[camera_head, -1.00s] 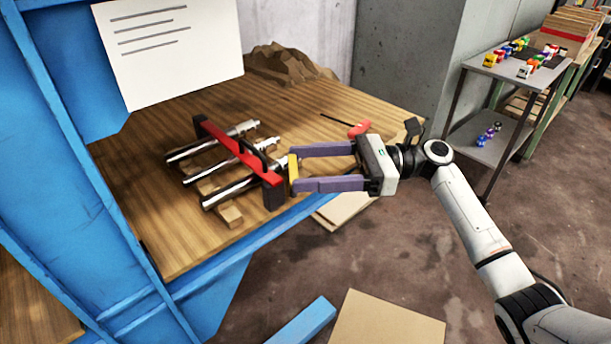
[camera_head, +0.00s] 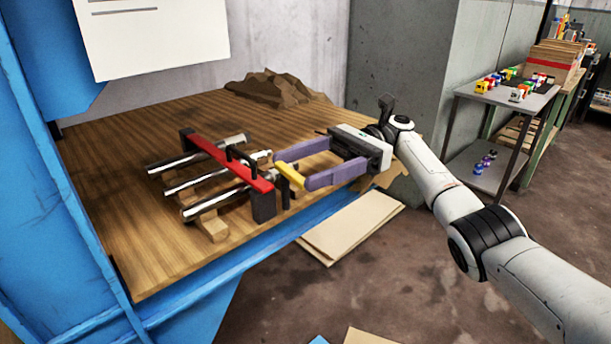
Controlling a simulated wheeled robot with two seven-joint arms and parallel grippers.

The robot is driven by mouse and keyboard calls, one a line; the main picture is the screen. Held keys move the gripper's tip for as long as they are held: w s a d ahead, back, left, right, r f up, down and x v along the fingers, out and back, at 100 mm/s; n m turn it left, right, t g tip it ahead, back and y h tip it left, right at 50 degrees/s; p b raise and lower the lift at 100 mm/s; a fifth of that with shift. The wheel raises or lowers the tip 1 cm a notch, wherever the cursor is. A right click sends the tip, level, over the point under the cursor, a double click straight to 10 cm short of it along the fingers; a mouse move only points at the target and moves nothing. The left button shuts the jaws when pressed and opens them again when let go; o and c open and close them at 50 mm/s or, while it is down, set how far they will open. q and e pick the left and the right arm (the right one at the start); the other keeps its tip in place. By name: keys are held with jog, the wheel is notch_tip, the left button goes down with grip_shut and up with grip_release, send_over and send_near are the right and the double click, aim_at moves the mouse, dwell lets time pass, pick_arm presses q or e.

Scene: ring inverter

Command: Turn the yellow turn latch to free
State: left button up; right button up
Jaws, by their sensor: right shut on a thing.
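The yellow turn latch (camera_head: 290,176) sits at the right side of the red clamp bar (camera_head: 226,161), near its front end. The bar lies across several silver rods (camera_head: 208,189) on the wooden table. My right gripper (camera_head: 291,170) reaches in from the right, with its purple fingers on either side of the latch and shut on it. The latch is tilted, its near end lower right. The fingers hide part of the latch. My left gripper is not in view.
The wooden table (camera_head: 150,245) has a blue frame along its front edge and left side. A brown rocky lump (camera_head: 275,88) sits at the back. A grey shelf cart (camera_head: 500,98) with small toys stands right. Flat boards (camera_head: 350,228) lie on the floor.

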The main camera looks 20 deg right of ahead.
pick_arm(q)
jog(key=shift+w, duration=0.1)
pick_arm(e)
jog(key=shift+f, duration=0.1)
dwell(0.3)
jog(key=o, duration=1.1)
jog(key=shift+c, duration=0.2)
